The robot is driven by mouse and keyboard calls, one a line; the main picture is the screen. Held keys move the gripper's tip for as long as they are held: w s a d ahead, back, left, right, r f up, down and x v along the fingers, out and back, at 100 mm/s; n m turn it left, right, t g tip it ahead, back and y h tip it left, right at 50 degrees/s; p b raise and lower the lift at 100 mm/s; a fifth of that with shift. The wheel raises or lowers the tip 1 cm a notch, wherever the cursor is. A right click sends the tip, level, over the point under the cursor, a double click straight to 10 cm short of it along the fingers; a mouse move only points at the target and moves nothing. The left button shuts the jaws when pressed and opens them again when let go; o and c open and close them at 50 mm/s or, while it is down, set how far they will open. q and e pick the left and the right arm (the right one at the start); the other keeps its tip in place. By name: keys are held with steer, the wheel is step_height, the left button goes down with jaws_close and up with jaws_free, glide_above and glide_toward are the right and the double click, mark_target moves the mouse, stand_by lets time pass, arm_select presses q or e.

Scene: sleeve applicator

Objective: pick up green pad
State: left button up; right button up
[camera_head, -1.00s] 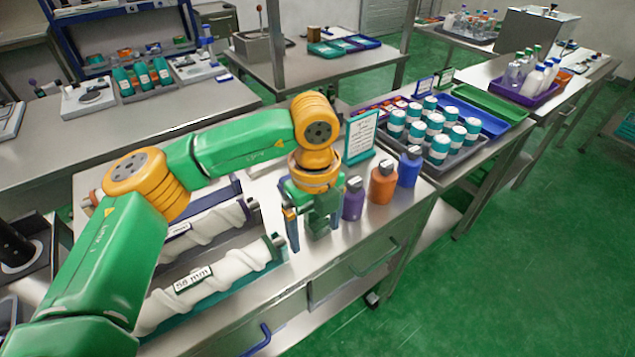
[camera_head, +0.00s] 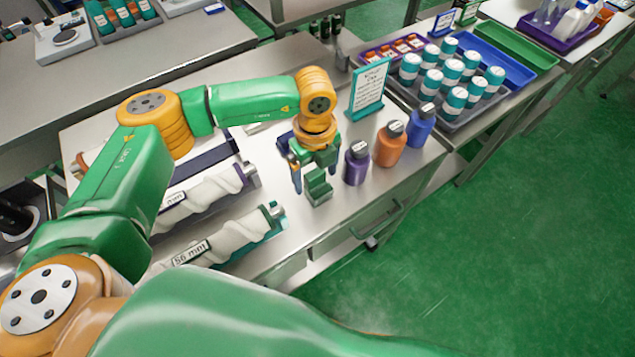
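The green pad (camera_head: 318,188) looks like a small stepped green block on the steel table, left of the purple bottle (camera_head: 356,166). My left gripper (camera_head: 312,175) reaches down just behind and over the pad. My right gripper is out of the picture. A large green arm link of mine fills the bottom of the view.
An orange bottle (camera_head: 389,145) and a blue bottle (camera_head: 420,126) stand right of the purple one. A teal-framed sign (camera_head: 368,88) stands behind them. Two white-wrapped cylinders (camera_head: 235,232) lie left of the pad. A tray of white-and-teal jars (camera_head: 453,72) is at the back right.

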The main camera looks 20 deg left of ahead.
arm_select(q)
steer(key=shift+s+r, duration=0.1)
steer(key=shift+s, duration=0.05)
steer(key=c, duration=1.1)
jaws_close()
steer(key=shift+r+b, duration=0.35)
steer(key=shift+b, duration=0.1)
steer(key=shift+r+b, duration=0.6)
steer(key=shift+r, duration=0.05)
steer(key=s+a+r+b, duration=0.3)
steer(key=s+r+b, duration=0.1)
steer(key=s+r, duration=0.7)
steer(key=shift+s+a, duration=0.25)
steer(key=shift+s, duration=0.95)
